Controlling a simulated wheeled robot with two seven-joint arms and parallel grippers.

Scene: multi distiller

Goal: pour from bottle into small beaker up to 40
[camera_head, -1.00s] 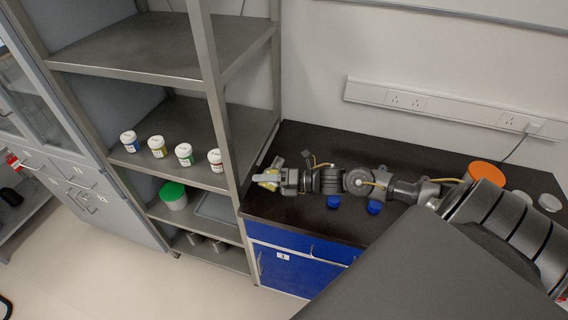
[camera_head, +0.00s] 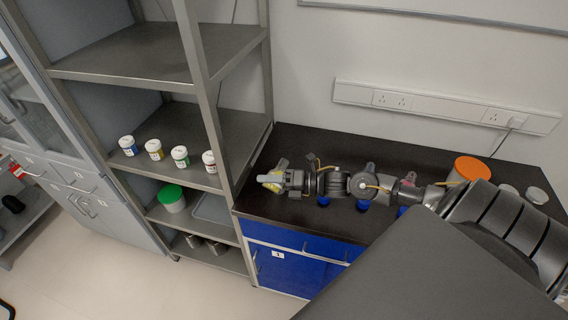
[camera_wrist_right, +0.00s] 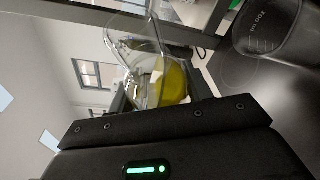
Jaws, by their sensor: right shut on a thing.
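My right gripper (camera_head: 278,180) is at the left end of the dark bench, its arm reaching in from the right. It is shut on a clear glass bottle (camera_wrist_right: 172,80) with yellow liquid. In the right wrist view the bottle looks strongly tilted in the picture, its liquid in the lower part. In the head view only a yellowish patch of it shows. A clear beaker (camera_wrist_right: 268,35) with printed volume marks stands on the dark surface at the upper right of the wrist view. It is apart from the bottle, and no liquid is clear in it. My left gripper is out of view.
Blue-topped items (camera_head: 362,204) stand partly behind my arm on the bench. An orange-topped container (camera_head: 472,168) and pale round lids (camera_head: 537,195) are at the right. A metal rack with small jars (camera_head: 154,149) and a green-lidded tub (camera_head: 171,198) stands close left of the gripper.

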